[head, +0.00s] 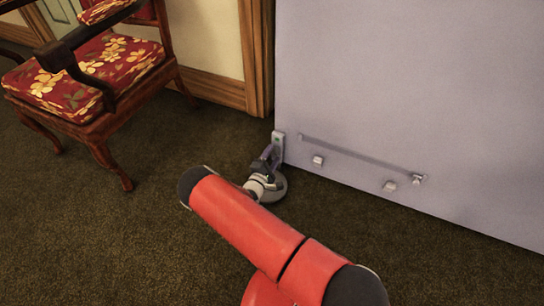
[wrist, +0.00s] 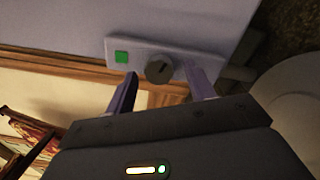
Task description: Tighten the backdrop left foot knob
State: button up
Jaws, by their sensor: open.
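The backdrop (head: 400,90) is a pale lilac-grey panel standing upright on the right in the head view. At its lower left corner is a light foot plate (head: 278,147). My gripper (wrist: 160,70) is open, with one finger on each side of the knob in that view. I see no contact; whether the tips reach around the knob is unclear. In the head view my gripper (head: 268,157) is small beside the plate, and the knob cannot be made out.
A wooden chair (head: 100,80) with a red floral seat stands at left. The panel bears a thin bar (head: 350,152) and small blocks. Dark carpet is clear in front.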

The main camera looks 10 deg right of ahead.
jog(key=v, duration=0.7)
jog(key=shift+s+a+p, duration=0.1)
jog(key=shift+a+p, duration=0.05)
jog(key=shift+p, duration=0.15)
jog(key=s+d+r+m+g+p, duration=0.1)
jog(key=s+d+r+m+g, duration=0.3)
jog(key=r, duration=0.6)
jog(key=s+d+r+m+g+p, duration=0.1)
jog(key=s+d+r+m+g, duration=0.15)
jog(key=r+m+g, duration=0.45)
jog(key=s+d+r+m+g+p, duration=0.1)
jog(key=s+d+r+m+g, duration=0.2)
jog(key=r, duration=0.9)
jog(key=s+a+r+t+y+p, duration=0.1)
jog(key=s+r+y, duration=0.4)
jog(key=s+r, duration=0.5)
jog(key=s+a+r+m+t+y+p, duration=0.1)
jog(key=s+a+r+t+y, duration=0.2)
jog(key=s+r, duration=0.8)
jog(key=y, duration=0.2)
jog(key=shift+m+t+y, duration=0.3)
jog(key=shift+c, duration=0.3)
